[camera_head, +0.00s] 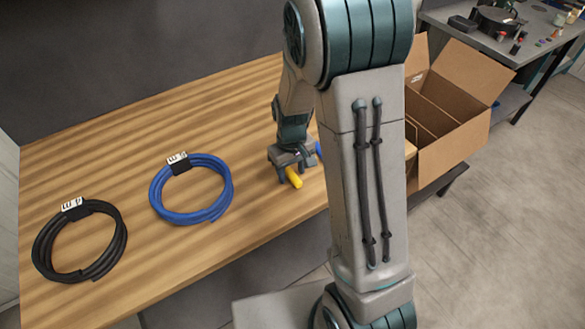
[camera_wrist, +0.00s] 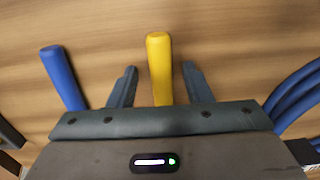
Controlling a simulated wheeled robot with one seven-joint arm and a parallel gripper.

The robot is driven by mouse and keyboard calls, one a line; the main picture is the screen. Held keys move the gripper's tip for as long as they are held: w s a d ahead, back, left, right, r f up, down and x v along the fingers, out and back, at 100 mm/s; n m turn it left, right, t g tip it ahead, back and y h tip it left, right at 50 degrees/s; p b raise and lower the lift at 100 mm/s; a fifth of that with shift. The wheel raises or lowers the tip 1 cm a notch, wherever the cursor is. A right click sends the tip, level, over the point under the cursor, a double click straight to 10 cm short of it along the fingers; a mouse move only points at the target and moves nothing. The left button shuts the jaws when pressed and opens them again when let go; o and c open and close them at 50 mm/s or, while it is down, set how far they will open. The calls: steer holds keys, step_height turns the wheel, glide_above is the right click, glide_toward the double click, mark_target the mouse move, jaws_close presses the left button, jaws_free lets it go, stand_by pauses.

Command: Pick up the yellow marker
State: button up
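The yellow marker (camera_head: 293,178) lies on the wooden table under my gripper (camera_head: 290,160), with one end sticking out in the head view. In the wrist view the yellow marker (camera_wrist: 160,65) lies between the two fingers of my gripper (camera_wrist: 160,70), with a visible gap on each side. The fingers are apart and do not touch it. Its lower end is hidden behind the gripper body. I cannot tell the exact height of the fingertips over the table.
A blue marker (camera_wrist: 63,78) lies left of the fingers in the wrist view; it shows partly in the head view (camera_head: 319,149). A blue cable coil (camera_head: 160,197) and a black cable coil (camera_head: 41,245) lie on the table (camera_head: 130,130). An open cardboard box (camera_head: 455,150) stands at right.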

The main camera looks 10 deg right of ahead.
mark_target(291, 172)
jaws_close()
steer(key=shift+r, duration=0.15)
steer(key=shift+r, duration=0.55)
step_height(291, 172, up, 3)
steer(key=shift+w+f+b, duration=0.1)
steer(key=shift+b, duration=0.2)
steer(key=s+d+r+b, duration=0.1)
steer(key=s+d+r, duration=0.4)
steer(key=d, duration=0.5)
steer(key=shift+s+d+r, duration=0.15)
steer(key=shift+s+r, duration=0.25)
steer(key=shift+r, duration=0.5)
